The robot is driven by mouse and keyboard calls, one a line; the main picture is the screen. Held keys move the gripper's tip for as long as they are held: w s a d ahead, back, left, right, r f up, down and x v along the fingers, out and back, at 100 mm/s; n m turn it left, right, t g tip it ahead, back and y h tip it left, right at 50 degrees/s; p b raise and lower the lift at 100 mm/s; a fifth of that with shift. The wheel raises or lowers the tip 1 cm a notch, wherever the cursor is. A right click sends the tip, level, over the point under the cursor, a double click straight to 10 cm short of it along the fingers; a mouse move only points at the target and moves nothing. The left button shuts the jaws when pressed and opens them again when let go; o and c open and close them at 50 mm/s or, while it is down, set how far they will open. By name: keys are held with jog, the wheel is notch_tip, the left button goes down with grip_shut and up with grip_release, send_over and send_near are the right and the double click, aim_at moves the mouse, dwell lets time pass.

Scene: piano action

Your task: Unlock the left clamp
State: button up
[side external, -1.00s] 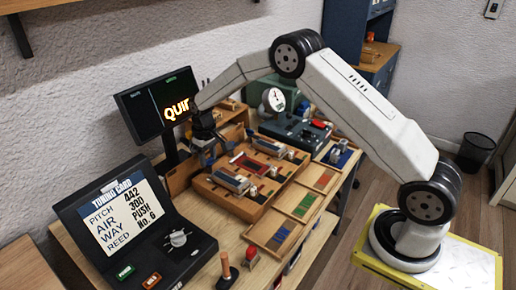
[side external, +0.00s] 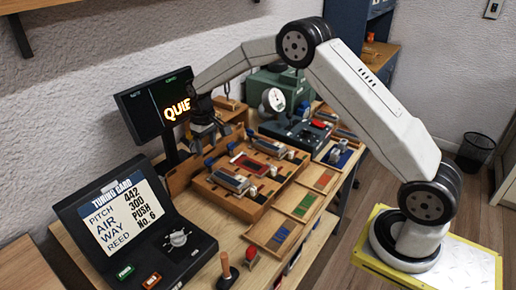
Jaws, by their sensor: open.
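A wooden fixture board (side external: 228,200) lies on the bench in the side external view, with two metal clamps on it. The left clamp (side external: 231,182) is on the board's nearer left part, with a blue-tipped lever (side external: 209,162) at its back end. The other clamp (side external: 267,146) is farther back and right, with a similar blue tip (side external: 250,133). My gripper (side external: 208,142) points down above the back edge of the board, near the left clamp's lever. It is open and appears empty. Whether its fingers touch the lever cannot be told from this view.
A dark monitor (side external: 155,112) stands just left of my gripper. A tuning-card console (side external: 130,235) is at the front left. Wooden trays with coloured strips (side external: 295,203) lie right of the board. A dial gauge (side external: 273,99) stands behind.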

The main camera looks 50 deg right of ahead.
aim_at(210, 164)
jog(key=shift+r, duration=1.55)
jog(key=s+a+t, duration=0.1)
jog(key=s, duration=1.3)
jog(key=s+a+t, duration=0.1)
jog(key=s+a, duration=0.1)
jog(key=s, duration=1.2)
jog(key=shift+a+t, duration=0.25)
jog(key=shift+t, duration=0.05)
